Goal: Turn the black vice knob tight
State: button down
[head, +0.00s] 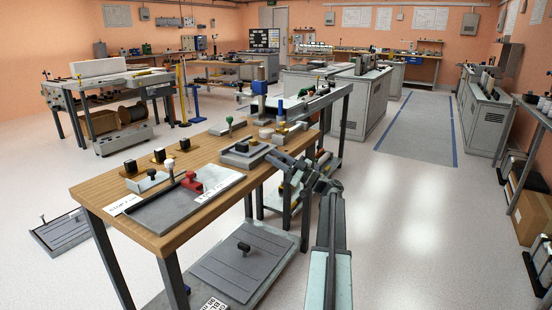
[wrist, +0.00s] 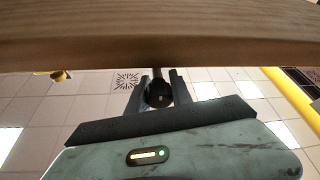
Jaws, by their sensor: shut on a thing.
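The black vice knob (wrist: 159,93) is in the middle of the wrist view, on a short dark shaft that runs up toward a wooden edge. My gripper (wrist: 158,84) has one grey finger on each side of the knob and is shut on it. In the head view my gripper (head: 270,154) is at the right edge of the wooden workbench, beside a grey block-like fixture (head: 243,153). The knob cannot be made out there, and my arm covers part of that edge. How tight the knob is cannot be seen.
The workbench (head: 95,193) carries a red clamp (head: 190,181), several black-knobbed blocks and a green-handled tool (head: 229,124). A lower shelf holds a grey plate (head: 235,268). Open floor (head: 420,220) lies to the right. A wooden edge (wrist: 160,35) spans the top of the wrist view.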

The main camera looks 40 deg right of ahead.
jog(key=shift+m, duration=0.4)
jog(key=shift+d+m+t+h, duration=0.1)
jog(key=shift+m+t+h, duration=0.1)
jog(key=shift+m+h, duration=0.85)
jog(key=shift+d+m+t+h, duration=0.2)
jog(key=shift+m+h, duration=0.2)
jog(key=shift+m, duration=1.2)
jog(key=shift+d+m+t+h, duration=0.1)
jog(key=shift+m+t+h, duration=0.1)
jog(key=shift+m+h, duration=0.85)
jog(key=shift+m, duration=0.5)
jog(key=c, duration=1.1)
grip_release()
jog(key=shift+c, duration=0.2)
jog(key=b+v, duration=0.2)
jog(key=v, duration=0.5)
jog(key=shift+s+f+b, duration=0.15)
jog(key=shift+s+b, duration=0.15)
jog(key=shift+b, duration=0.1)
